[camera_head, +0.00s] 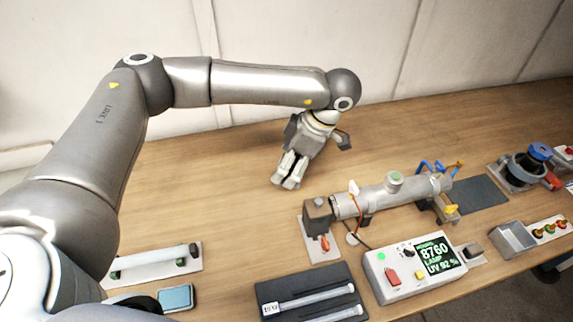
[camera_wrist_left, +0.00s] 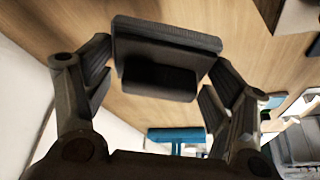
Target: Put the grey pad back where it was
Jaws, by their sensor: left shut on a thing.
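My left gripper (camera_head: 288,174) is over the bare wooden table, behind and to the left of the reactor tube, pointing down. In the left wrist view its fingers (camera_wrist_left: 165,82) are shut on a dark grey block-like thing with a flat slab (camera_wrist_left: 167,34) and a smaller block (camera_wrist_left: 158,80). I take this for the grey pad; its underside is hidden. In the head view I cannot make out the held thing clearly. A flat dark grey mat (camera_head: 480,195) lies on the table right of the reactor tube. My right gripper is not in view.
The reactor tube (camera_head: 385,195) stands mid-table, with a control box (camera_head: 415,268) in front. A dark tray with lamp tubes (camera_head: 268,292), a white holder (camera_head: 150,264) and a light-blue pad (camera_head: 176,297) are at the front left. A metal bin (camera_head: 512,239) is right. The table's back is clear.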

